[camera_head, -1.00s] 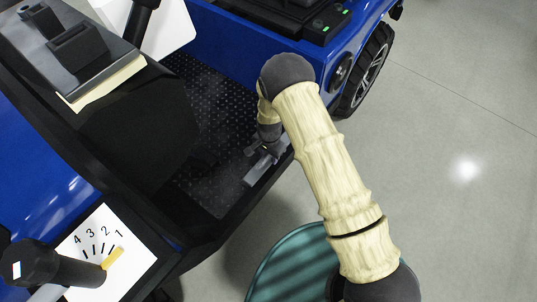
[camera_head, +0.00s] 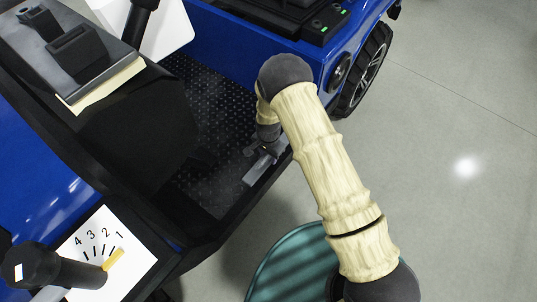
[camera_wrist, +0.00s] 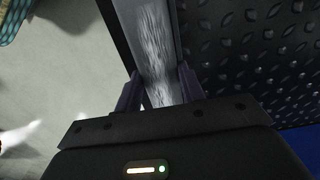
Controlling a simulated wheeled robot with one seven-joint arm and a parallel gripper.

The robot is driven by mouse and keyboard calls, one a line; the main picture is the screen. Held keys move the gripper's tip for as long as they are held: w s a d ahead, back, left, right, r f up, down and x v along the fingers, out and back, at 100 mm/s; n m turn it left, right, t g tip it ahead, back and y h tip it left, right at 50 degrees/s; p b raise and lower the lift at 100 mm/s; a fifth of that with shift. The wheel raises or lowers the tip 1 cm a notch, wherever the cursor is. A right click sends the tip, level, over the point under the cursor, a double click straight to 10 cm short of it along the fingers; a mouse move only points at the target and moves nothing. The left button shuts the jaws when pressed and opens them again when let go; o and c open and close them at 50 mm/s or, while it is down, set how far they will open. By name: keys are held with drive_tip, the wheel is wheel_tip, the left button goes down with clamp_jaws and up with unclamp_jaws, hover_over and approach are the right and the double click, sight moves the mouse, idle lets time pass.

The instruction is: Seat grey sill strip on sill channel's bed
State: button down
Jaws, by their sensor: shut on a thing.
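The grey sill strip (camera_wrist: 158,45) runs up the middle of the wrist view, a long flat piece with a bright, streaky sheen. My gripper (camera_wrist: 160,84) is shut on it, one finger against each long side. In the head view the strip (camera_head: 257,170) shows as a short grey bar below my gripper (camera_head: 264,152), by the floor's door-side edge. The sill channel appears to be the dark sill (camera_head: 240,208) along that edge. A dark band (camera_wrist: 117,32) runs close along the strip's left side in the wrist view. The channel's bed is hidden, and I cannot tell whether the strip touches it.
The black tread-plate floor (camera_wrist: 255,60) lies right of the strip. A numbered dial panel (camera_head: 88,262) with a dark knob stands at lower left. The blue body (camera_head: 240,40) and a wheel (camera_head: 370,68) are behind. The grey ground (camera_head: 460,110) at right is open.

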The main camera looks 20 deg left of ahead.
drive_tip(key=shift+f+b, duration=0.45)
drive_tip(key=shift+f, duration=0.3)
drive_tip(key=c, duration=0.8)
unclamp_jaws()
drive_tip(key=shift+o, duration=0.2)
drive_tip(key=shift+r, duration=0.15)
wheel_tip(320, 180, up, 17)
drive_tip(key=p, duration=0.3)
drive_tip(key=shift+r, duration=0.1)
